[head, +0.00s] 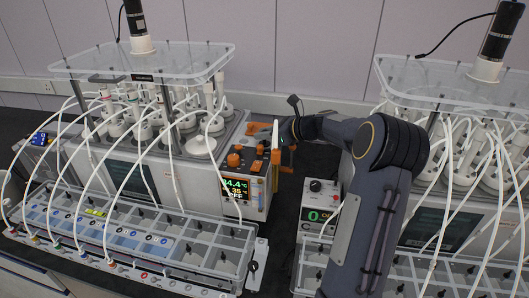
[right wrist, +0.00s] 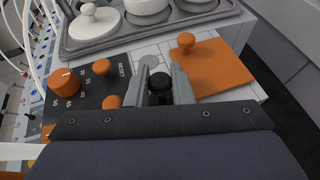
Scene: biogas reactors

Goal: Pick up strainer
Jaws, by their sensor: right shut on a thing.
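My right gripper (right wrist: 161,80) is shut on a black knob (right wrist: 160,87) on top of the reactor's control unit; the knob sits between the two grey fingers. I cannot tell whether this knob belongs to the strainer, and no mesh or bowl shows. In the head view my right arm reaches in from the right, and the right gripper (head: 287,131) is at the right end of the left reactor unit, mostly hidden by its own wrist. My left gripper is not in view.
An orange plate with a knob (right wrist: 212,68) lies close to the right finger. Orange dials (right wrist: 65,82) are on the left. The left reactor (head: 130,170) has many white tubes. A small device with a green display (head: 318,205) stands between the two reactors.

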